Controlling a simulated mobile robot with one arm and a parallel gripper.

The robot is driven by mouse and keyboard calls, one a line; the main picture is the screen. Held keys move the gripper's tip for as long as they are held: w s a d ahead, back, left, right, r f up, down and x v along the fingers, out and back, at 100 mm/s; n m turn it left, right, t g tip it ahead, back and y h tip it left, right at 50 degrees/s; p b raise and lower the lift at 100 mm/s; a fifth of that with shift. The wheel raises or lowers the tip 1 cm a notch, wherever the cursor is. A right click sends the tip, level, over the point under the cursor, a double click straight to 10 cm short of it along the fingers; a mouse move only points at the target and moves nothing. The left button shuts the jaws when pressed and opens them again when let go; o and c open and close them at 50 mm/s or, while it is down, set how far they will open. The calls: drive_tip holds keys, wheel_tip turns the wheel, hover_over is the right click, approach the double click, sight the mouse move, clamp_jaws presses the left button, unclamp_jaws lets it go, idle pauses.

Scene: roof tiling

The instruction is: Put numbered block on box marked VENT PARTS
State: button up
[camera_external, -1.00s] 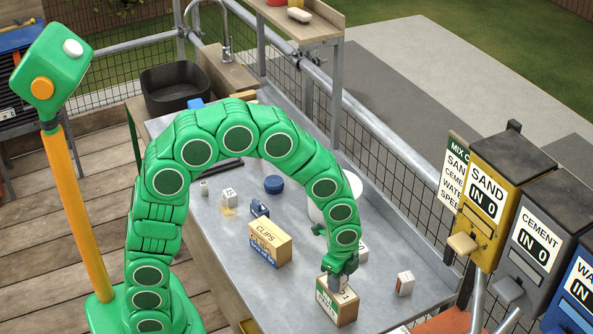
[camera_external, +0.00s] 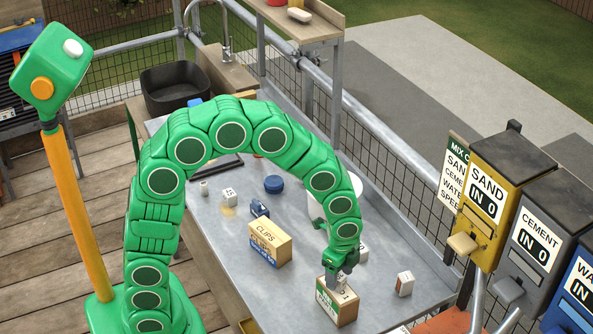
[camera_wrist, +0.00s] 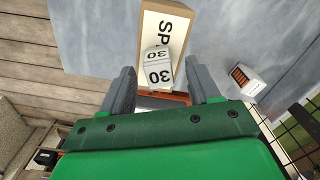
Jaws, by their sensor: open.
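A white block numbered 30 (camera_wrist: 158,70) rests on top of a light cardboard box (camera_wrist: 180,22), whose top shows the letters "SP". In the outside view, the box (camera_external: 337,303) has a green label on its side, too small to read surely, and the block (camera_external: 340,284) sits on its top under my gripper (camera_external: 341,277). In the wrist view, my gripper (camera_wrist: 160,72) is open, with one finger on each side of the block and gaps visible between fingers and block.
A box marked CLIPS (camera_external: 270,242) stands to the left on the metal worktop. A white block with a reddish face (camera_external: 405,284) lies to the right. A white bucket (camera_external: 316,212) stands behind my arm. Sand and cement dispensers (camera_external: 492,205) stand at the right edge.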

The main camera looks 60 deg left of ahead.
wheel_tip(320, 180, up, 10)
idle(0.4)
